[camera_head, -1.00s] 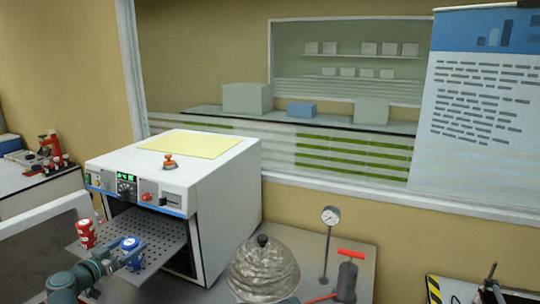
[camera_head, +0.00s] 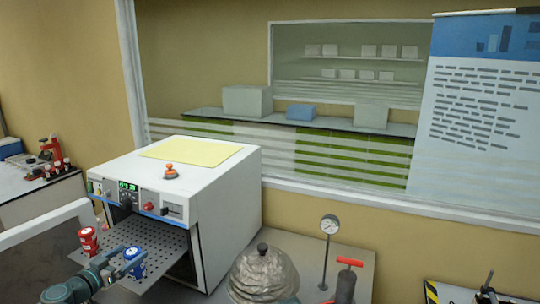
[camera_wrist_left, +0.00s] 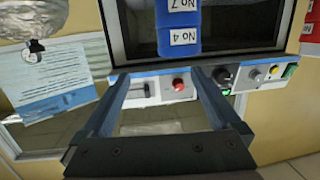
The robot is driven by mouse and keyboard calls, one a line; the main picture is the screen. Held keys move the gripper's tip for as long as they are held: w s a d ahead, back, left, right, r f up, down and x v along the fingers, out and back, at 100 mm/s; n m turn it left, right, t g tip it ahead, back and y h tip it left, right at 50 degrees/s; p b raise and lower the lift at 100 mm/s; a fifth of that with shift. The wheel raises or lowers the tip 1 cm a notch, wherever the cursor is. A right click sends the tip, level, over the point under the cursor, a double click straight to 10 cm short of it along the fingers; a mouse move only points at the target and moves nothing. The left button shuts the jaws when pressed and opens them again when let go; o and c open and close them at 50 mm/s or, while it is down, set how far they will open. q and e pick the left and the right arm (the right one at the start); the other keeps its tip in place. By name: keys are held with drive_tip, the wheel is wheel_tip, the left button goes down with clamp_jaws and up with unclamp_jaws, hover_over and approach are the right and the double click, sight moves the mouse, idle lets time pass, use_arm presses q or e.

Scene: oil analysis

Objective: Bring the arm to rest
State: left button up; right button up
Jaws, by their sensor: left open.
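My left gripper (camera_head: 122,267) is at the lower left of the head view, in front of the blue can (camera_head: 134,253). In the left wrist view its two fingers (camera_wrist_left: 160,92) are spread wide, with nothing seen between them. The blue can, with white number labels, shows at the top of the left wrist view (camera_wrist_left: 179,25), beyond the fingertips. In the head view it stands on a perforated tray (camera_head: 165,248) beside a red can (camera_head: 88,240). I cannot tell from the head view how close the fingers are to the blue can. My right gripper does not show clearly.
A white oven (camera_head: 225,205) stands behind the tray, its front open. A foil-like dome (camera_head: 263,276), a gauge (camera_head: 330,225) and a red-handled pump (camera_head: 346,282) stand to its right. A side bench with red-capped items (camera_head: 55,165) is at the left.

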use_arm(q)
drive_tip(key=s+d, duration=0.1)
drive_tip(key=s, duration=0.8)
wheel_tip(320, 180, down, 7)
drive_tip(key=a+n+y+b, duration=0.1)
drive_tip(key=a+y+b, duration=0.1)
drive_tip(key=b, duration=0.4)
drive_tip(key=shift+a+r+n+b, duration=0.2)
drive_tip(key=shift+a+n+b, duration=0.1)
drive_tip(key=shift+a+b, duration=0.1)
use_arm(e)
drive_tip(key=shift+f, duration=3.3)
